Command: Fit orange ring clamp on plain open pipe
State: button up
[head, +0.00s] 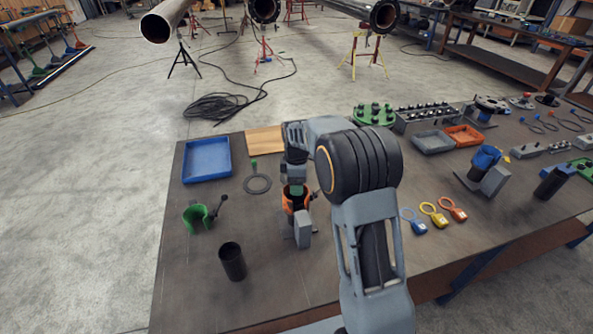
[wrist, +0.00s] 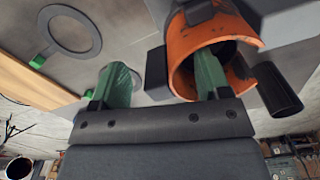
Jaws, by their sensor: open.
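The orange ring clamp (head: 287,206) stands on the workbench under my gripper (head: 296,188), partly hidden by it. In the wrist view the orange ring clamp (wrist: 188,44) is large at upper right. My gripper (wrist: 163,78) is open, with two green-tipped fingers spread apart. The right finger reaches into the ring's opening and the left one is outside it, so the ring's wall lies between them. I cannot tell whether either finger touches it. The plain open pipe (head: 163,23) is a grey steel tube on a stand on the floor, beyond the bench, its open end facing me.
A green clamp (head: 194,218) and a black cylinder (head: 232,261) stand left of my gripper. A blue tray (head: 206,160) and a flat grey ring (head: 257,184) lie behind. Flanged pipes (head: 384,15) and coiled cable (head: 215,106) are beyond the bench, with open floor between.

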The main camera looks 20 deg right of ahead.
notch_tip(320, 180, up, 23)
jog(key=p, duration=0.8)
jog(key=shift+f, duration=0.2)
